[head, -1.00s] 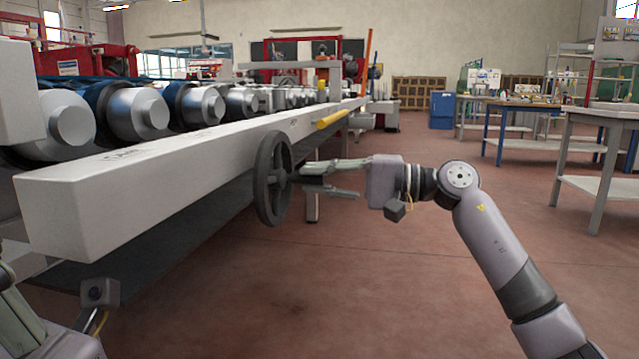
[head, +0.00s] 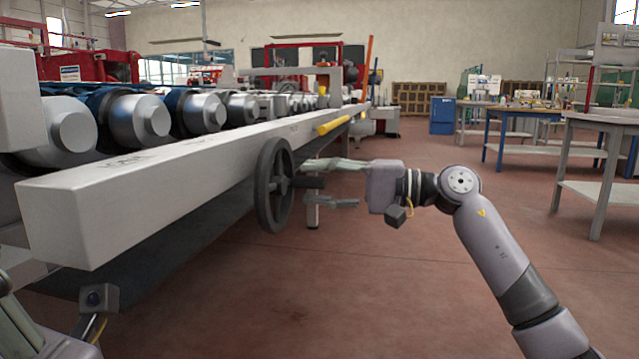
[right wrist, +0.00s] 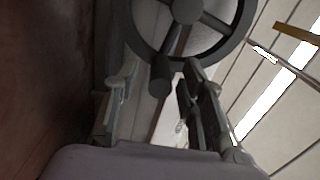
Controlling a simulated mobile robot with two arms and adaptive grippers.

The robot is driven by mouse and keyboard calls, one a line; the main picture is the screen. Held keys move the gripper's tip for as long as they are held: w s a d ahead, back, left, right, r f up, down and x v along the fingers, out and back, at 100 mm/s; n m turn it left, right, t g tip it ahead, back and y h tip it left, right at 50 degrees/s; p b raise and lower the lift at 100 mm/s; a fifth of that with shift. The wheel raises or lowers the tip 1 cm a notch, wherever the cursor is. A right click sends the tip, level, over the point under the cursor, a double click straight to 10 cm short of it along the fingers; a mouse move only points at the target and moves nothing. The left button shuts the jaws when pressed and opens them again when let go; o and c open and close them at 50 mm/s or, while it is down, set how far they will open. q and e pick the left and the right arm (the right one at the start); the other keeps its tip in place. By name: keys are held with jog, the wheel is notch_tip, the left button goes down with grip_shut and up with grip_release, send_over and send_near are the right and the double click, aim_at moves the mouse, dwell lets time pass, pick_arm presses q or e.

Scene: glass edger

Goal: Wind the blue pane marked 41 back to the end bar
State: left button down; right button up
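The dark handwheel (head: 263,190) is mounted on the side of the long pale beam (head: 150,185). Its short crank handle (head: 308,183) sticks out toward my right gripper (head: 335,183). That gripper is open, with one finger above the handle and one below, both apart from it. In the right wrist view the handle (right wrist: 160,76) lies between the spread fingers (right wrist: 158,98), in front of the wheel (right wrist: 186,12). Blue material (head: 90,98) shows behind the rollers; I cannot tell whether it is the pane, and no 41 is readable. My left gripper (head: 18,325) is mostly cut off at lower left.
Large metal rollers (head: 140,120) line the machine above the beam. A yellow bar (head: 334,126) juts from its side farther along. Workbenches (head: 590,120) and a blue cabinet (head: 442,115) stand at the right. The floor (head: 390,290) around my right arm is clear.

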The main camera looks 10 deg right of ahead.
jog(key=shift+d, duration=0.15)
jog(key=v, duration=1.1)
jog(key=shift+d, duration=0.35)
jog(key=shift+s, duration=0.15)
dwell(0.5)
